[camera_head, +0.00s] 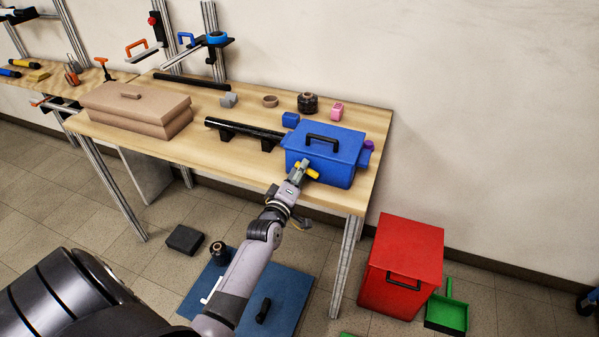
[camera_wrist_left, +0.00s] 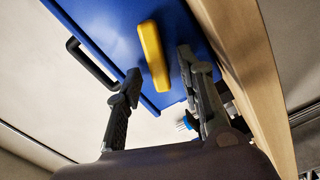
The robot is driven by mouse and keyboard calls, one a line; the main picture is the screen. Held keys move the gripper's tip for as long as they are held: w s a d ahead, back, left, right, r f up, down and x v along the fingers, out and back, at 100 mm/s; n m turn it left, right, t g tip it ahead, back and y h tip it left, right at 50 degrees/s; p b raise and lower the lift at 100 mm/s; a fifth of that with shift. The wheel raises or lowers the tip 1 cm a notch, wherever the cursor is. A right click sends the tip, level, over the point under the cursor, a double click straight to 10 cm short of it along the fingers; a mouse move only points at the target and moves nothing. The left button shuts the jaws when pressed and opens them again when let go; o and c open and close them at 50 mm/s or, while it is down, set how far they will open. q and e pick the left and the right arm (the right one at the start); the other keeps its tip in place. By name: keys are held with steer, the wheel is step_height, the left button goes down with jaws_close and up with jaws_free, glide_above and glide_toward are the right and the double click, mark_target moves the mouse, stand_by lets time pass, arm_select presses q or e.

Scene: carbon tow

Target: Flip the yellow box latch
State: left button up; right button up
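The blue box (camera_head: 325,150) stands closed at the right front of the wooden table, with a black handle on its lid. Its yellow latch (camera_head: 313,173) is on the front face, partly hidden by my left gripper (camera_head: 302,168). In the left wrist view the yellow latch (camera_wrist_left: 153,55) is a slim bar on the blue box (camera_wrist_left: 110,30). My left gripper (camera_wrist_left: 158,64) is open there, one finger to each side of the latch, with visible gaps. I cannot tell whether either finger touches the box. My right gripper is in neither view.
A brown box (camera_head: 137,108) sits at the table's left. A black tube (camera_head: 243,129) on supports lies left of the blue box. A blue block (camera_head: 290,119) and pink item (camera_head: 337,112) are behind it. A red bin (camera_head: 403,265) stands on the floor at right.

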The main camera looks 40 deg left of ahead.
arm_select(q)
steer(key=shift+c, duration=0.6)
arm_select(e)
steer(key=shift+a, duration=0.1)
arm_select(q)
jaws_close()
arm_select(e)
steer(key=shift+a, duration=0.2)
